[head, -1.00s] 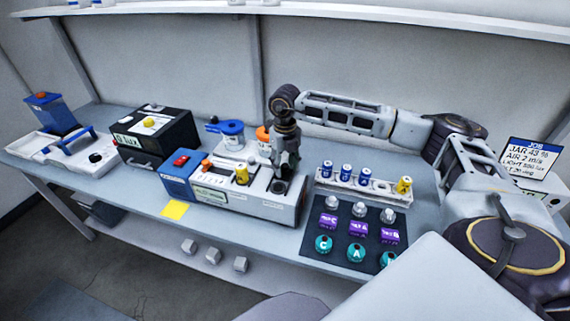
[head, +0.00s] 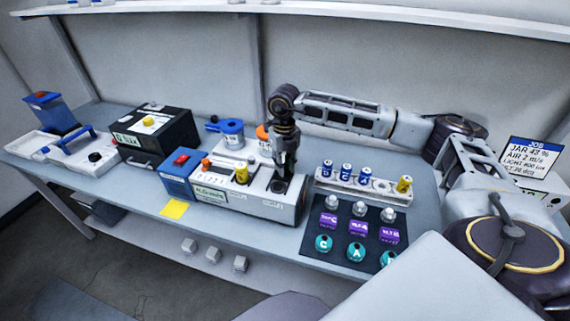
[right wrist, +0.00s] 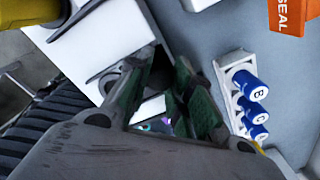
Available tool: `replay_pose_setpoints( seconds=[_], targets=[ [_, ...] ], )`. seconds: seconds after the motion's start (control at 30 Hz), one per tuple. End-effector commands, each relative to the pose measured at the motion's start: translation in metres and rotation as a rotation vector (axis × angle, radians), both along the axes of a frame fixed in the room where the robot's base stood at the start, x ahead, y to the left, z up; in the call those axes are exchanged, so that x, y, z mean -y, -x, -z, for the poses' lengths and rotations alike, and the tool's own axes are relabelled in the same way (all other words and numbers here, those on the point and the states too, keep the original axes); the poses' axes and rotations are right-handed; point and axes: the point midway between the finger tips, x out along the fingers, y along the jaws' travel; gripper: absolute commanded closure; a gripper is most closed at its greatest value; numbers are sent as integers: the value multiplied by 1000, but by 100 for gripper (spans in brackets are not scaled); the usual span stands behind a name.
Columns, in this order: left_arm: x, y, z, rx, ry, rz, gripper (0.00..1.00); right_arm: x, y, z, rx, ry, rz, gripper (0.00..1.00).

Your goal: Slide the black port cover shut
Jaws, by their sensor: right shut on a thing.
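The white and blue sensor station (head: 245,198) stands at the table's front middle. My right gripper (head: 280,184) points down at the right end of its top. The black port cover (head: 277,188) is a small dark patch at the fingertips, mostly hidden by them. A round dark opening (right wrist: 110,82) shows beside the fingers. My left gripper is not in view.
A rack (head: 370,190) of blue and yellow vials and a black mat (head: 340,245) with jars lie to the right. A black box (head: 155,135) stands to the left.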

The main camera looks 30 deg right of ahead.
Motion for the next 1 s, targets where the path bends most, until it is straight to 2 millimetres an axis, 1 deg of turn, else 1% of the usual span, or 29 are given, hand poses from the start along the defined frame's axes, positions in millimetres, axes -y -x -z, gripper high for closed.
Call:
replay_pose_setpoints(
  seconds=[0.3,0.4,0.53,0.8,0.83,1.0],
  targets=[
    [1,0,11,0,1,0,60,-31,25,2,0,-2,-5,100],
    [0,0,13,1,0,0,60,-37,31,1,1,-2,-3,100],
    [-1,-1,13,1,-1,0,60,-41,34,0,1,-2,-3,100],
    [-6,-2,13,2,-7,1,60,-42,35,0,-2,-3,-4,100],
    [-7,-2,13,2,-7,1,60,-43,35,0,-2,-3,-4,74],
    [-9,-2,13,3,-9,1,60,-42,35,0,-2,-3,-3,54]
  ],
)
